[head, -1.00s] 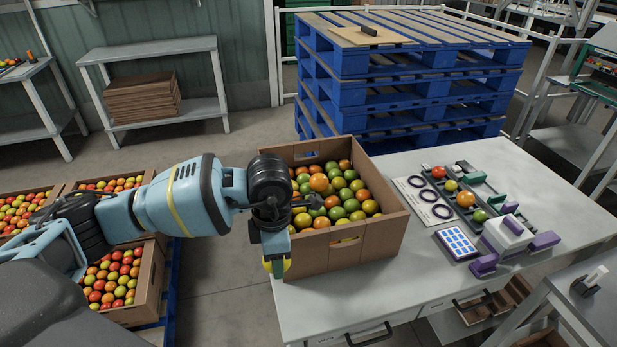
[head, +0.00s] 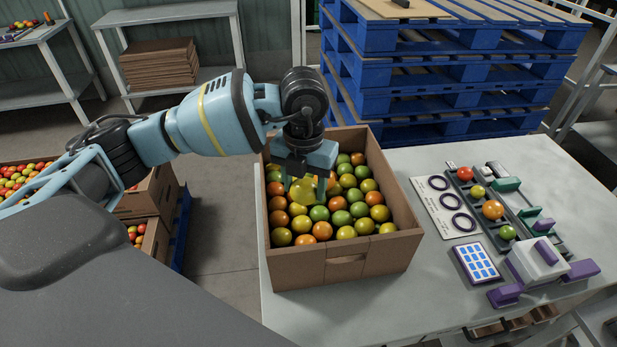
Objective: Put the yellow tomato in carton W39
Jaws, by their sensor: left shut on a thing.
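My left gripper (head: 308,183) is shut on a yellow tomato (head: 303,192), which hangs between its fingertips. The gripper points down over the left part of the open cardboard carton (head: 300,269) on the table. The carton is full of green, orange and yellow tomatoes. I cannot tell whether the held tomato touches those below it. No W39 label can be read on the carton. The gripper and arm hide part of the carton's back left. My right gripper is not in view.
The grey table (head: 400,300) also carries a card with three black rings (head: 432,206), a rail with several tomatoes (head: 492,210), a blue-white keypad (head: 478,263) and a white-purple device (head: 537,262). Blue pallets (head: 430,95) stand behind. More tomato cartons (head: 150,195) stand at left.

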